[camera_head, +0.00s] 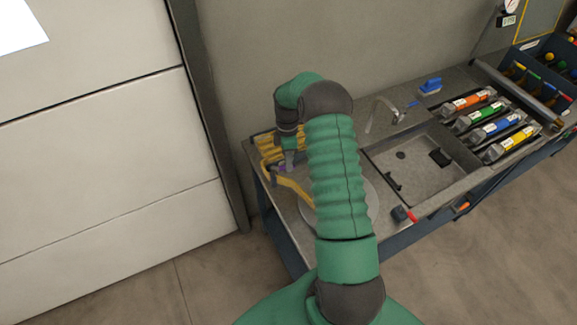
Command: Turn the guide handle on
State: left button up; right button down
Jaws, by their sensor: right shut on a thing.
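My right arm reaches across the middle of the view to the left end of the workbench. Its gripper (287,163) points down there and is shut on what looks like the guide handle, a small part hardly visible at the jaws. Yellow pipe-like parts (268,148) stand just behind and to the left of the gripper. A curved yellow bar (294,189) runs from below the gripper toward a round grey plate (368,203), which my arm partly covers. The handle's exact angle cannot be told. My left gripper is not in view.
The bench holds a sink (425,172) with a tap (378,112), a blue brush (431,86) and a red-handled tool (404,214). Several colour-labelled cases (490,126) lie at the right. A wall stands behind, a pale panelled door (100,150) at the left.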

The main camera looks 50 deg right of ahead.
jog(key=shift+w+d+r+n+h, duration=0.15)
jog(key=shift+w+d+n, duration=0.25)
jog(key=shift+n, duration=0.6)
jog(key=shift+w+d+f+n+h, duration=0.15)
jog(key=shift+w+n, duration=0.35)
jog(key=shift+n, duration=0.5)
jog(key=shift+r, duration=0.1)
jog(key=c, duration=1.5)
grip_release()
jog(key=shift+o, duration=0.6)
jog(key=w+d+r+b, duration=0.1)
jog(key=w+r+b, duration=0.1)
jog(key=r, duration=1.4)
jog(key=shift+w+d, duration=0.3)
jog(key=shift+w, duration=0.35)
